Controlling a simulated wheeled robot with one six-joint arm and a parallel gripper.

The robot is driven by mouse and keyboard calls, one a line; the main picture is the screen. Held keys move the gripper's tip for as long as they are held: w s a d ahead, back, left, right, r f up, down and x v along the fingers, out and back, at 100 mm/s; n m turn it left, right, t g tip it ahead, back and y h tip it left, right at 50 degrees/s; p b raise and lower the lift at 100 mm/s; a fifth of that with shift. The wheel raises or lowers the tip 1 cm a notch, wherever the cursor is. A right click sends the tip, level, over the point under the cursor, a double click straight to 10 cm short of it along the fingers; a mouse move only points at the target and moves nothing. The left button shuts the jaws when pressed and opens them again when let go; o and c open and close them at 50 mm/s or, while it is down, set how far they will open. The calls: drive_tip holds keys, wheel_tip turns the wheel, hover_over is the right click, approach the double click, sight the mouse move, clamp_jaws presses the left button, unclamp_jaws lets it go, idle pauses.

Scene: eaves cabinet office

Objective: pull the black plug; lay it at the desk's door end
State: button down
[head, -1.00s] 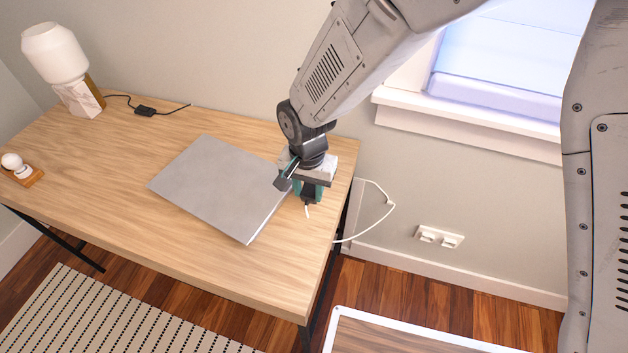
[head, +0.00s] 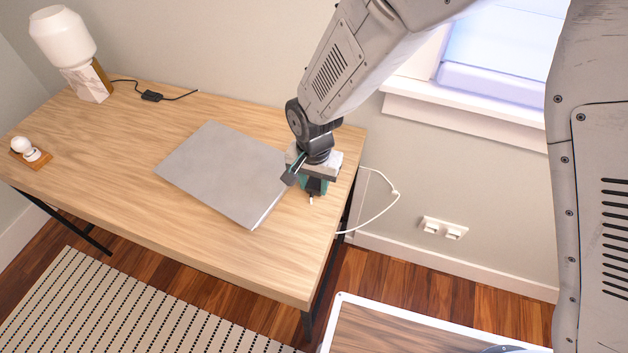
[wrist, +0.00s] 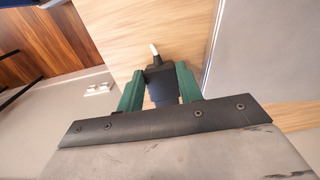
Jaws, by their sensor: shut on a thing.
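The black plug (wrist: 161,80) is between the green fingers of my gripper (wrist: 160,90) in the wrist view. The fingers are shut on its sides, and its pale tip points away from the gripper. In the head view my gripper (head: 315,186) is over the right end of the wooden desk (head: 200,240), just right of the grey laptop. The pale tip shows just below the fingers, and most of the plug is hidden there. I cannot tell whether the plug touches the desktop.
The closed grey laptop (head: 222,172) lies left of my gripper. A white lamp (head: 66,45) and a small wooden stand (head: 30,155) are at the left. A wall outlet (head: 443,228) and a white cable (head: 388,207) are right of the desk. The desk's front right is clear.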

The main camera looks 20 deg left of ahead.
drive_tip(key=shift+s+d+f, duration=0.15)
drive_tip(key=shift+s+f, duration=0.05)
drive_tip(key=shift+f, duration=0.15)
drive_tip(key=c, duration=0.9)
unclamp_jaws()
drive_tip(key=shift+w, duration=0.1)
drive_tip(key=shift+o, duration=0.2)
drive_tip(key=shift+r, duration=0.1)
wheel_tip(320, 180, up, 8)
drive_tip(key=shift+f, duration=0.15)
